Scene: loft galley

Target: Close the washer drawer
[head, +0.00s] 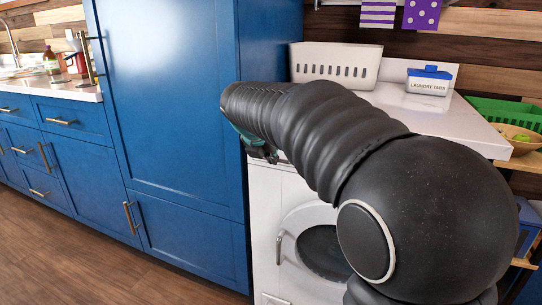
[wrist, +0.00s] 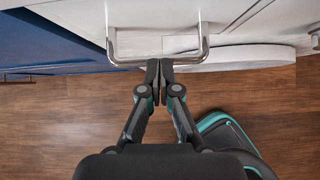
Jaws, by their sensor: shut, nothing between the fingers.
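The white washer (head: 266,215) stands right of the tall blue cabinet, with its round door at the front. My arm covers much of its upper front in the head view. In the wrist view, a metal bar handle (wrist: 128,64) spans a white front, which looks like the washer drawer (wrist: 150,18). How far the drawer stands out is hard to tell. My gripper (wrist: 160,66) is shut and empty, its fingertips at the middle of the bar. I cannot tell whether they touch it. In the head view my gripper (head: 258,150) shows only partly, by the washer's upper left front.
A white basket (head: 335,66) and a laundry tabs box (head: 429,81) stand on the washer's top. The tall blue cabinet (head: 175,100) is close on the left. A green basket (head: 505,113) and a bowl (head: 520,141) are at right. The wood floor (head: 100,255) in front is clear.

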